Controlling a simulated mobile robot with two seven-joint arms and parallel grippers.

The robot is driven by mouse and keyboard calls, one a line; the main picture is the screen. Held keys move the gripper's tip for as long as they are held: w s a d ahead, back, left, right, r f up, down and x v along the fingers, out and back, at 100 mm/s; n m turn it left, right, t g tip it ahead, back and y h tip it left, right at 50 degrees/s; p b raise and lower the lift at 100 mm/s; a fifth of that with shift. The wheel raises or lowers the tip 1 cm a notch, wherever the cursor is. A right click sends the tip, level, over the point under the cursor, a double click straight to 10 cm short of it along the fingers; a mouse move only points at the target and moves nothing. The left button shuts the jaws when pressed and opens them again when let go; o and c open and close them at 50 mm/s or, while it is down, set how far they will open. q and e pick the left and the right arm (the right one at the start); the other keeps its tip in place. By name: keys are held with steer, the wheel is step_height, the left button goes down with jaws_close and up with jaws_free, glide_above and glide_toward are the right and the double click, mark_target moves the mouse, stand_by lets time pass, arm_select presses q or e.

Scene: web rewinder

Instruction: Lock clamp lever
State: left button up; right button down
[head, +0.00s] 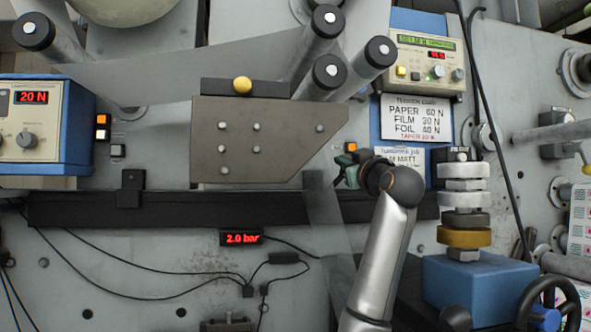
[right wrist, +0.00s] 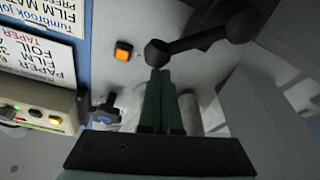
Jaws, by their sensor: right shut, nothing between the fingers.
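A black lever (right wrist: 200,40) with a round ball end shows in the right wrist view, running from beyond my fingertips up to a round hub at the upper right. I take it to be the clamp lever. My right gripper (right wrist: 160,75) is shut, with its green fingers together and nothing between them. Its tips are at the lever's ball end; I cannot tell if they touch. In the head view my right gripper (head: 347,173) is beside the lower right of the grey plate (head: 270,135), and I cannot make out the lever there. My left gripper is not in view.
An orange button (head: 350,147) is just above my right gripper. A black rail (head: 80,208) runs below the plate. A blue block (head: 470,285) with stacked discs stands to the right of my right arm. Loose cables hang at the lower left.

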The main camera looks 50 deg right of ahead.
steer(key=shift+s+d+f+m+h, duration=0.2)
steer(key=shift+s+d+m+h, duration=0.1)
steer(key=shift+m, duration=0.3)
steer(key=b+v, duration=0.2)
steer(key=v, duration=0.5)
steer(key=shift+s+a+b, duration=0.2)
steer(key=shift+b, duration=0.1)
stand_by(0.5)
